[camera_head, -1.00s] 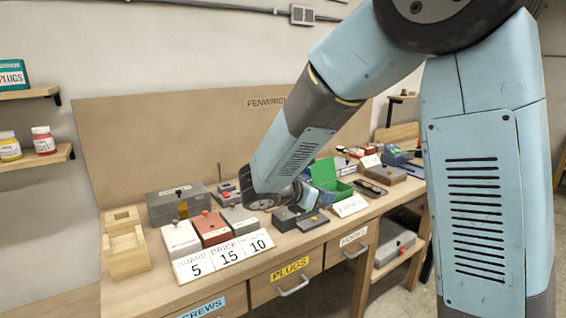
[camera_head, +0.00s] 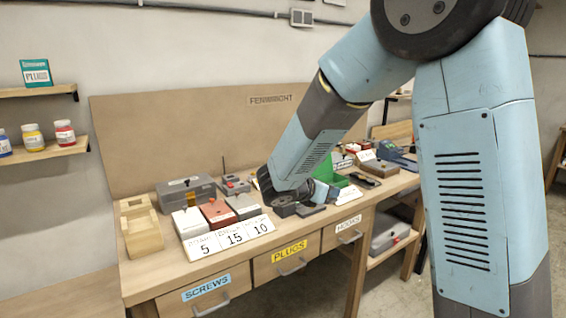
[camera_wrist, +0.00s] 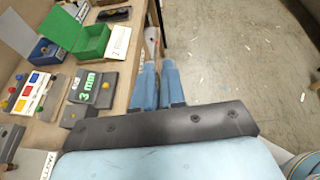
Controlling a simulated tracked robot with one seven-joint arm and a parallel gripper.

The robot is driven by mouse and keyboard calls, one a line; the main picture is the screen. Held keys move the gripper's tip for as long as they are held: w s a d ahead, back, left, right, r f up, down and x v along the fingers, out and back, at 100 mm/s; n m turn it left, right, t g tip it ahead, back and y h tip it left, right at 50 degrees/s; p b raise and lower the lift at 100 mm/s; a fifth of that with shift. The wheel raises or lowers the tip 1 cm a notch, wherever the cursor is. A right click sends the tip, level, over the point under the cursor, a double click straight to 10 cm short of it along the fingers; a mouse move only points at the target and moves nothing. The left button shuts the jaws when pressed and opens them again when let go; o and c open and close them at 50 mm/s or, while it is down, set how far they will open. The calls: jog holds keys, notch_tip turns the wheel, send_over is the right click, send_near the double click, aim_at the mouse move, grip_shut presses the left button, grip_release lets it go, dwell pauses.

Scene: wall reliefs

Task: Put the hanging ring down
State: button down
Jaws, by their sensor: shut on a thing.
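My gripper (camera_wrist: 159,85) shows in the wrist view as two blue fingers close together, past the front edge of the bench and above the floor. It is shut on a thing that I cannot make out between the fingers. No ring can be picked out in either view. In the head view my forearm reaches down to the bench (camera_head: 160,285), and its wrist hides what lies behind it. The gripper tips are too small and covered to tell there.
The bench top holds a wooden block (camera_head: 141,232), a grey case (camera_head: 186,192), several small boxes and number cards (camera_head: 236,236). An open green box (camera_wrist: 91,40) and a grey "3 mm" block (camera_wrist: 92,90) stand left of my gripper. Drawers line the bench front.

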jog(key=w+d+f+n+t+y, duration=0.4)
jog(key=w+d+f+n+y, duration=0.2)
jog(key=w+d+f, duration=0.4)
notch_tip(320, 180, down, 4)
jog(key=w, duration=0.2)
jog(key=shift+w+d+n, duration=0.15)
jog(key=shift+w+n, duration=0.15)
jog(key=shift+w, duration=0.05)
